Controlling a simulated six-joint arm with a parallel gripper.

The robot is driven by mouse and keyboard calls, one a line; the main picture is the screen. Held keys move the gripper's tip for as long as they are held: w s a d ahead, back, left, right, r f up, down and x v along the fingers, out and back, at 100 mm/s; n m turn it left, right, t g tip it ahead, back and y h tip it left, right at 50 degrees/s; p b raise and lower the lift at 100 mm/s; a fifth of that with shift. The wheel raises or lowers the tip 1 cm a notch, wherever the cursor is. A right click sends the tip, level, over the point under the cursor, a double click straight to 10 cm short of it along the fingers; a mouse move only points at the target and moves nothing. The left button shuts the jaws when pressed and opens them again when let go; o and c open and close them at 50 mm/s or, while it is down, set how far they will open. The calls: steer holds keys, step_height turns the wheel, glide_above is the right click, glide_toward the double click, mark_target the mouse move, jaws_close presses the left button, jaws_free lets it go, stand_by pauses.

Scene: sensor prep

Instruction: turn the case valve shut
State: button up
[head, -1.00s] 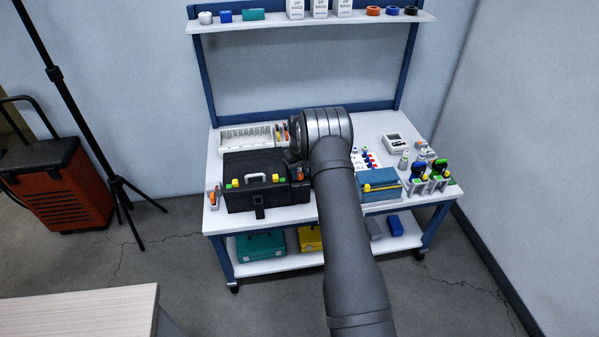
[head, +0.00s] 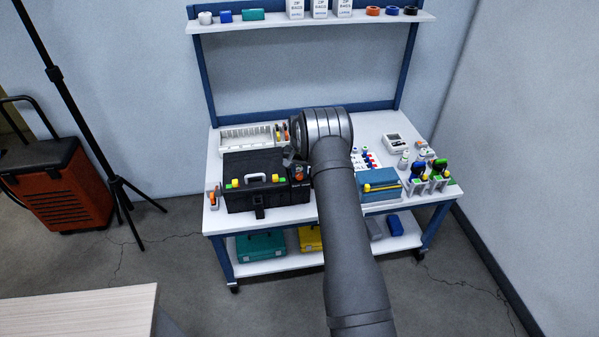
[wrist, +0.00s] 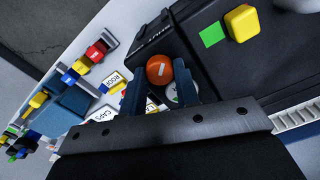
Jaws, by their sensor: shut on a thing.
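The black case (head: 238,198) stands closed on the left half of the bench, with a grey handle and yellow latches on its lid. Its valve is a round orange knob (head: 299,175) on a panel at the case's right end. In the wrist view the orange knob (wrist: 159,68) bears a short white mark, and the word SHUT is printed on the case beside it. My gripper (wrist: 162,84) has its two blue-grey fingers on either side of the knob, shut on it. A green and white round spot shows partly between the fingers. The exact finger contact is hard to see.
A blue box (head: 380,190) and tools in white holders (head: 437,183) stand to the right on the bench (head: 212,222). A white divided tray (head: 245,138) lies behind the case. My arm hides the bench's middle.

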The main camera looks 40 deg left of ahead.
mark_target(300, 174)
stand_by(0.4)
steer(key=o, duration=1)
steer(key=shift+c, duration=0.2)
step_height(300, 174, up, 17)
steer(key=shift+r, duration=0.2)
step_height(300, 174, down, 17)
steer(key=shift+f, duration=0.2)
steer(key=shift+r, duration=0.1)
stand_by(0.4)
